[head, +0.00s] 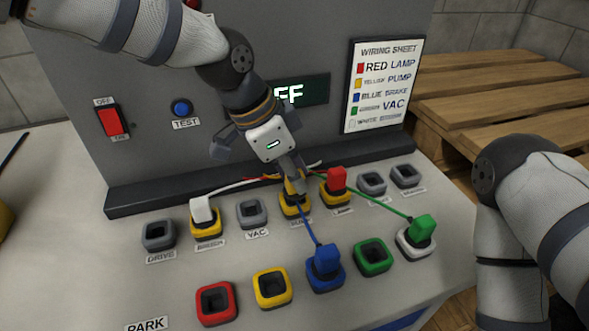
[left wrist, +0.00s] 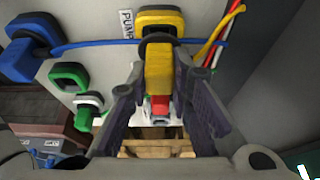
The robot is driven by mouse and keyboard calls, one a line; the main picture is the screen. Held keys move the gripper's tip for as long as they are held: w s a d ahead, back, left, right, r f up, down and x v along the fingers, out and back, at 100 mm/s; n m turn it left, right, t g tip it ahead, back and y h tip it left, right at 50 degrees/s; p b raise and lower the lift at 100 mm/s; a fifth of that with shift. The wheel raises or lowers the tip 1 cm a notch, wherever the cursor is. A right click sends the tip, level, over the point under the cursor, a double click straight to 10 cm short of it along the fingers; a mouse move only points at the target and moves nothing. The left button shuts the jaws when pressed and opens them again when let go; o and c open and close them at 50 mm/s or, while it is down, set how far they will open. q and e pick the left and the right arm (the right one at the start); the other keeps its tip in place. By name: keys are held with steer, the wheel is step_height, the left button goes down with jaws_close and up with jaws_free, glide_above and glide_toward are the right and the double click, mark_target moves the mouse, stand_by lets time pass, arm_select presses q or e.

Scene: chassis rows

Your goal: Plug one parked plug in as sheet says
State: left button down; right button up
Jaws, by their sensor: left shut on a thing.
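My left gripper (head: 297,188) is shut on the yellow plug (left wrist: 158,70), at the yellow-rimmed socket (head: 296,211) in the back row. The left wrist view shows a PUMP label beside this socket (left wrist: 160,17); I cannot tell if the plug is fully seated. The red plug (head: 337,180) stands in the LAMP socket and the white plug (head: 202,209) in the BRUSH socket. In the front row, the blue plug (head: 327,259) stands in the blue socket and the green plug (head: 424,228) in the white one. The wiring sheet (head: 384,87) pairs green with VAC. My right gripper is out of view.
The VAC socket (head: 252,213), DRIVE socket (head: 158,236) and two grey sockets at back right are empty. The red (head: 217,303), yellow (head: 272,287) and green (head: 371,257) front sockets are empty. Cords cross the panel. A red switch (head: 113,120) is on the upright face.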

arm_select(q)
steer(key=shift+f, duration=0.75)
steer(key=c, duration=1.4)
jaws_free()
steer(key=shift+o, duration=0.2)
steer(key=v, duration=1.2)
